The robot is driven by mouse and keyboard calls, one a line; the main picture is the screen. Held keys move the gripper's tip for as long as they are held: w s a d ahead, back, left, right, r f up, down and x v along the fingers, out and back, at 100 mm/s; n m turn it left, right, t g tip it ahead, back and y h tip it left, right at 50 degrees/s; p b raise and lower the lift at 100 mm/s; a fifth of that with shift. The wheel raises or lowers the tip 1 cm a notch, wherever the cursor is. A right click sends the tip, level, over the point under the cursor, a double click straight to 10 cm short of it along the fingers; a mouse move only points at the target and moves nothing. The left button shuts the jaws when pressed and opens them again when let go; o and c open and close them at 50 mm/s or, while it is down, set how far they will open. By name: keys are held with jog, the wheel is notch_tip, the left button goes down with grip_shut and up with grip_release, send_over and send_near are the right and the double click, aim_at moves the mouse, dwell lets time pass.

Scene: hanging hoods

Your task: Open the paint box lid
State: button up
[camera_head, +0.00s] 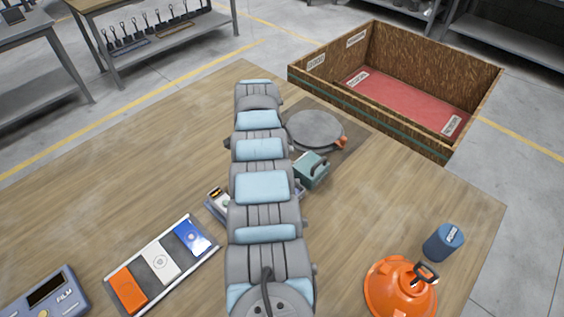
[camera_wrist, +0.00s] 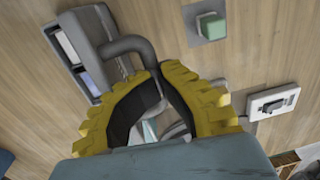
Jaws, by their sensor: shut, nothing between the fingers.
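No box is legibly marked as the paint box, so I cannot tell for sure which one it is. A small grey box (camera_head: 216,203) lies beside my arm in the head view, partly hidden by it. A teal box (camera_head: 312,170) with a handle on top stands right of my arm. In the wrist view a grey case (camera_wrist: 84,62) with white and blue panels lies at the upper left; I cannot match it surely. My gripper (camera_wrist: 157,76) shows there as yellow ribbed fingers, tips together and empty. In the head view my arm hides the gripper.
A tray (camera_head: 196,258) of orange, white and blue panels and a FILM device (camera_head: 47,299) lie left. A grey round disc (camera_head: 316,129) lies behind. An orange dome (camera_head: 399,290) and blue cylinder (camera_head: 443,242) stand right. A wooden crate (camera_head: 401,137) is beyond the table.

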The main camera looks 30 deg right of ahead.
jog(key=o, duration=0.4)
jog(key=shift+s+d+f, duration=0.1)
jog(key=shift+f, duration=0.1)
jog(key=o, duration=0.3)
jog(key=shift+f, duration=0.1)
jog(key=shift+s+r, duration=0.1)
jog(key=shift+r, duration=0.5)
jog(key=r, duration=1.1)
jog(key=shift+s+r, duration=0.15)
jog(key=shift+s, duration=0.05)
